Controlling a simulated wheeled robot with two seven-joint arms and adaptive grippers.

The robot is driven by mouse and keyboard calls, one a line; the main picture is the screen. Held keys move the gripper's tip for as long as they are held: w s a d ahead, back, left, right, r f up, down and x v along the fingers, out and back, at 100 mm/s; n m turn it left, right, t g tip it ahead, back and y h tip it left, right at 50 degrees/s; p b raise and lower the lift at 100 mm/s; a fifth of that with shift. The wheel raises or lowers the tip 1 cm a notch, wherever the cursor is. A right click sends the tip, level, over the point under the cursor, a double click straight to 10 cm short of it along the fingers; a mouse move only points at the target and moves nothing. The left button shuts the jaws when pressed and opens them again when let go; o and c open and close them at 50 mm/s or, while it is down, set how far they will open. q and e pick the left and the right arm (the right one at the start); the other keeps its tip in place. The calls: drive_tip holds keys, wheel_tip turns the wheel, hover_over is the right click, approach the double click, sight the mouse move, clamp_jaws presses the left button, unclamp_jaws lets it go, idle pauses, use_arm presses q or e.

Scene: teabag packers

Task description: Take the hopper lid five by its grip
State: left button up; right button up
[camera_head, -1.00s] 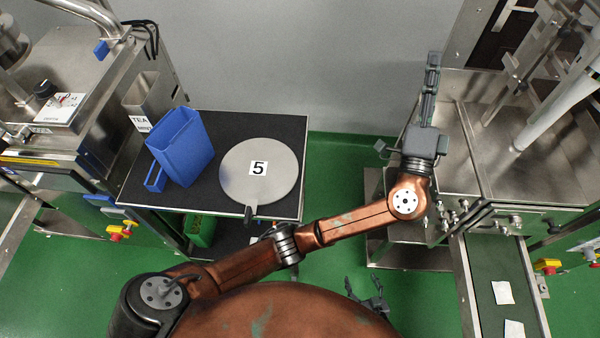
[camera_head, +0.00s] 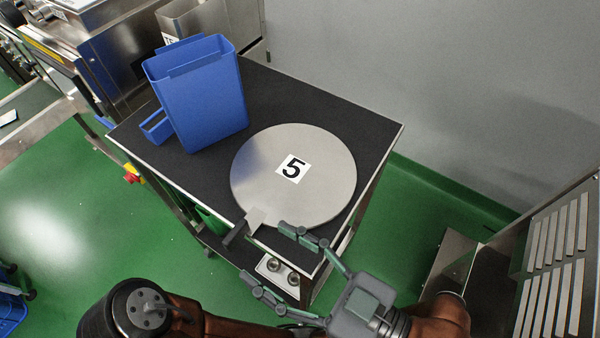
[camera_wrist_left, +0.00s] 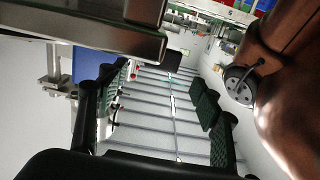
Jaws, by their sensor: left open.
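The hopper lid five (camera_head: 255,180) is a round grey metal disc with a white "5" label. It lies flat on the black-topped table (camera_head: 340,100). Its dark grip (camera_head: 236,233) sticks out past the table's front edge on a short metal tab. My left gripper (camera_head: 266,253) is open and empty, just right of and in front of the grip. One finger is near the lid's front rim, the other lower and nearer; the grip is not between them. In the left wrist view the open fingers (camera_wrist_left: 155,120) show; the grip cannot be made out there. My right gripper is not in view.
A blue bin (camera_head: 205,110) with a small side pocket stands on the table, left of the lid. A metal machine (camera_head: 100,50) is at the back left. A vented metal cabinet (camera_head: 555,270) is at the right. Green floor (camera_head: 90,220) is open at the left.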

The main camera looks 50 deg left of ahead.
sight(239, 235)
use_arm(q)
drive_tip(key=x, duration=0.2)
drive_tip(key=shift+s+a+f, duration=0.15)
drive_tip(key=shift+s+a, duration=0.05)
drive_tip(key=shift+a, duration=0.05)
drive_tip(key=b+x, duration=0.2)
drive_tip(key=x, duration=0.2)
drive_tip(key=shift+a+b, duration=0.2)
drive_tip(key=shift+b, duration=0.15)
drive_tip(key=shift+s+a, duration=0.1)
drive_tip(key=shift+a, duration=0.25)
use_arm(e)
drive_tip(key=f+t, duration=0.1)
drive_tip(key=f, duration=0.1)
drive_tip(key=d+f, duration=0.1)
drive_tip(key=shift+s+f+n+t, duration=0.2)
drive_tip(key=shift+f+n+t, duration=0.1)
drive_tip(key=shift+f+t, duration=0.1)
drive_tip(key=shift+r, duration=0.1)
use_arm(q)
drive_tip(key=c, duration=1.5)
drive_tip(key=shift+c, duration=0.2)
